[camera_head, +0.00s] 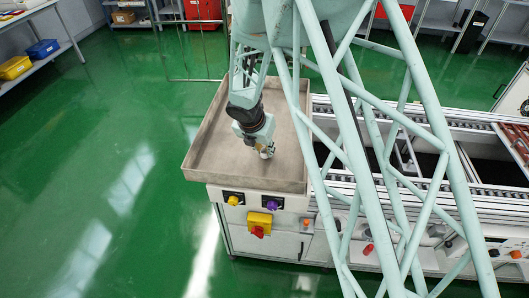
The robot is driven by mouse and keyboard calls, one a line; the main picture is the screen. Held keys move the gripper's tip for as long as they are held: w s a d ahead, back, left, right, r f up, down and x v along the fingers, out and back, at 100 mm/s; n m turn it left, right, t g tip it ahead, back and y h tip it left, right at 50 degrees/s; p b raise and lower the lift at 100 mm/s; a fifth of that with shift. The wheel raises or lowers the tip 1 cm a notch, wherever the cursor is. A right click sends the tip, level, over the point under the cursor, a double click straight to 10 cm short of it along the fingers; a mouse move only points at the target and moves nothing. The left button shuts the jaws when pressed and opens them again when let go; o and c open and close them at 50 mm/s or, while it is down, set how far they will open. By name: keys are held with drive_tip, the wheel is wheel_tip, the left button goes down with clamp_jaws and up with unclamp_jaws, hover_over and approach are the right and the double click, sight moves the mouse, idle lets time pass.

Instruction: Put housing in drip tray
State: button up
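The drip tray (215,150) is a wide, shallow, beige-grey tray on top of the white machine's left end. Its bare floor shows to the left of my arm. My gripper (265,152) hangs over the right part of the tray, pointing down. A small pale shape with a yellowish spot shows at its tip. I cannot tell whether this is the fingers or a held part. The fingers are too small to show whether they are open or shut. I cannot make out the housing for certain.
My lattice arm hides much of the conveyor (465,128), which runs right from the tray. Reddish-brown parts (516,140) lie at its right. Knobs and a yellow switch box (259,222) are on the front panel. Green floor (110,150) is clear on the left.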

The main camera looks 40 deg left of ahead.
drive_tip(key=shift+f, duration=0.25)
drive_tip(key=shift+f, duration=0.1)
drive_tip(key=o, duration=0.7)
drive_tip(key=shift+c, duration=0.2)
drive_tip(key=p+v, duration=0.2)
drive_tip(key=v, duration=1)
drive_tip(key=shift+p, duration=0.4)
